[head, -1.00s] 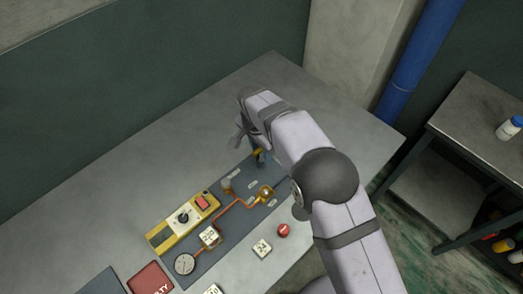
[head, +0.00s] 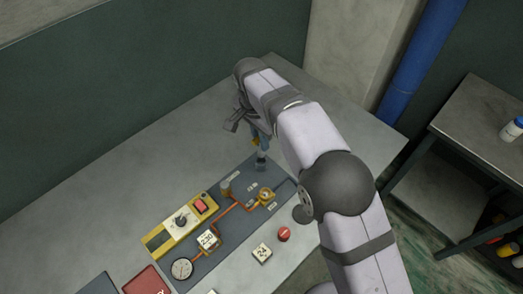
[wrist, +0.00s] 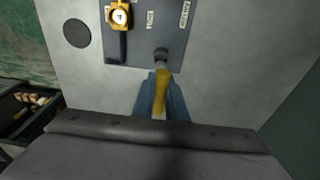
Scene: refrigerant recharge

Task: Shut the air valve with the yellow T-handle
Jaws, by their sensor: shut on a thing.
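The air valve's yellow T-handle (wrist: 160,92) lies between the blue fingers of my gripper (wrist: 161,100) in the wrist view. The fingers are shut on it. The dark round top of a post (wrist: 160,55) shows just beyond the handle at the grey panel's edge. In the head view my gripper (head: 259,145) is at the panel's far end, with a bit of yellow (head: 254,142) between its parts. My fingers and wrist hide much of the handle, so its exact angle to the valve body is unclear.
The table's far left is clear.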

